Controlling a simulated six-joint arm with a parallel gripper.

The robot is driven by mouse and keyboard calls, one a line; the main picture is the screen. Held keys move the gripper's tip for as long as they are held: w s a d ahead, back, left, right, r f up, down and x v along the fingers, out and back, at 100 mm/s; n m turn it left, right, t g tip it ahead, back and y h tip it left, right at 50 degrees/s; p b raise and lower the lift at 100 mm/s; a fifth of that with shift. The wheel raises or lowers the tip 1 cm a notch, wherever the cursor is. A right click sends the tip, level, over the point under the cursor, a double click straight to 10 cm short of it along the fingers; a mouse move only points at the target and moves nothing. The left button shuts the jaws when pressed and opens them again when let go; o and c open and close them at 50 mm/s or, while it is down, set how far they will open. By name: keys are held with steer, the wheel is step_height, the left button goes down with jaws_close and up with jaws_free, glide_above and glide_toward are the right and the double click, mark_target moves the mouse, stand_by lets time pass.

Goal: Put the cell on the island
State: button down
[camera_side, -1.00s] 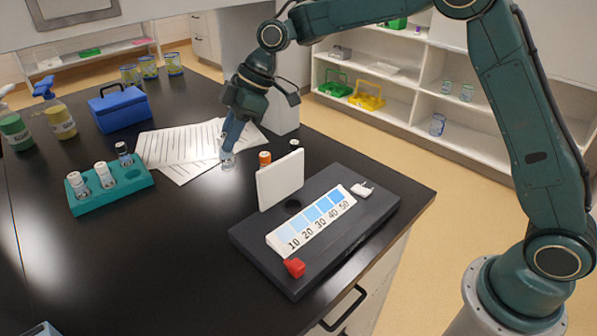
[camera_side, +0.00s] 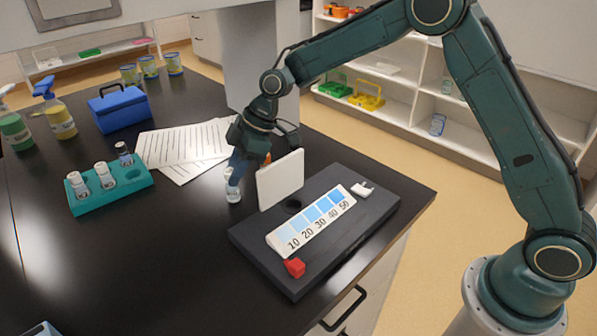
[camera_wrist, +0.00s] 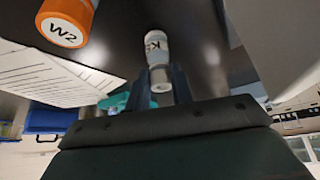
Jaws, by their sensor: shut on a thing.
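The cell, a small clear vial with a white label (camera_side: 233,186), is held between the fingers of my gripper (camera_side: 236,170). In the wrist view the vial (camera_wrist: 157,50) shows a "K" on its label, between the two dark fingers (camera_wrist: 162,88). It is upright, just left of the white upright panel (camera_side: 279,179); whether its base touches the black table I cannot tell. The dark grey block (camera_side: 345,248) bears a round dark recess (camera_side: 293,205) beside the panel and a blue colour scale (camera_side: 315,220) marked 10 to 50. Nothing is labelled as an island.
An orange-capped bottle marked W2 (camera_wrist: 66,22) stands close by, mostly hidden behind my gripper in the side view. A teal rack (camera_side: 112,194) holds vials at left. Papers (camera_side: 185,150), a blue box (camera_side: 120,108) and spray bottles (camera_side: 57,115) lie farther back.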

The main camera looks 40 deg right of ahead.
steer(key=shift+f, duration=0.2)
steer(key=shift+f, duration=0.2)
steer(key=c, duration=1.2)
jaws_free()
steer(key=shift+c, duration=0.2)
steer(key=shift+r, duration=0.15)
steer(key=shift+d+r, duration=0.15)
steer(key=shift+r, duration=0.25)
steer(key=v, duration=1.1)
steer(key=shift+r, duration=0.15)
steer(key=shift+s+d, duration=0.1)
